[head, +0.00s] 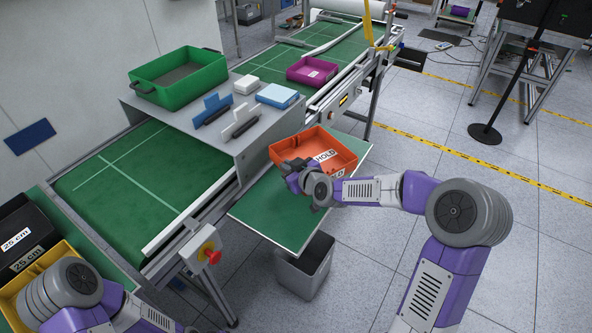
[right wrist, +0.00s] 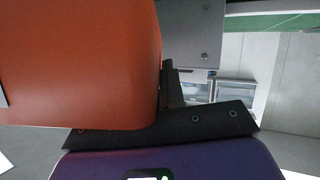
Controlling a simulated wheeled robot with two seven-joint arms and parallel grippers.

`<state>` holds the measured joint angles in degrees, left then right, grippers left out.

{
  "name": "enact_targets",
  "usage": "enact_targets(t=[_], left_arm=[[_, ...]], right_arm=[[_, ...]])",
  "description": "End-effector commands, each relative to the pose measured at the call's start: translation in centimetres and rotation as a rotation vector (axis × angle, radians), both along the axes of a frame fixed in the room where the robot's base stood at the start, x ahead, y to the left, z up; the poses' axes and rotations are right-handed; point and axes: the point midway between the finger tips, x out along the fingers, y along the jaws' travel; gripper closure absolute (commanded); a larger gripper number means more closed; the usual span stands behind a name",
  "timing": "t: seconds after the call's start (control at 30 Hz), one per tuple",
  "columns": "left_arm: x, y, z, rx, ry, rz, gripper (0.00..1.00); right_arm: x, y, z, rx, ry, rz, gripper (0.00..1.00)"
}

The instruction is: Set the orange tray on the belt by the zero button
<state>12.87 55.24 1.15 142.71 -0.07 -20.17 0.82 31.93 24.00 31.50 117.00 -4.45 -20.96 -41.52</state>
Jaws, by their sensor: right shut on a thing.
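The orange tray (head: 338,146) with white HOLD labels is at the right side of the belt frame, over the far end of a green side board (head: 285,215). I cannot tell whether it touches the board. My right gripper (head: 297,180) is shut on the tray's near left wall. The tray's orange wall (right wrist: 80,60) fills the upper left of the right wrist view. The green belt (head: 150,185) runs under a grey bridge. My left gripper is out of view.
A green crate (head: 180,80), blue box (head: 278,96) and white blocks stand on the grey bridge (head: 190,118). A purple tray (head: 312,71) is on the far belt. A grey bin (head: 304,268) stands below the side board. Black and yellow trays are at lower left.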

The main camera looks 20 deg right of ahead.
Motion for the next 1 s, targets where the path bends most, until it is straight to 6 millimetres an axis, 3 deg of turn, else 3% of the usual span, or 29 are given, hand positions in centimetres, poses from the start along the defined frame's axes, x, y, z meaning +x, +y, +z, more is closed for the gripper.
enact_targets(t=[0.03,0.2,0.37,0.6,0.97,1.0], left_arm=[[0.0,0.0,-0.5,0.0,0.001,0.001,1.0],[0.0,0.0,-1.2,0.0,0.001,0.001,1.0],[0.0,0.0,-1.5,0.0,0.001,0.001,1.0],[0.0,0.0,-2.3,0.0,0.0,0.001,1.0],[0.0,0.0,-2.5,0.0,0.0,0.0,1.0],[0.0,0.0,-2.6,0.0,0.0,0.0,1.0]], right_arm=[[0.0,0.0,-1.4,0.001,0.002,0.0,1.0],[0.0,0.0,-4.3,0.001,0.001,0.0,1.0],[0.0,0.0,-5.3,-0.001,-0.001,0.001,1.0],[0.0,0.0,-8.5,0.001,0.0,0.0,1.0],[0.0,0.0,-8.9,-0.002,-0.003,0.0,1.0],[-0.1,0.0,-9.1,0.001,0.001,-0.001,0.9]])
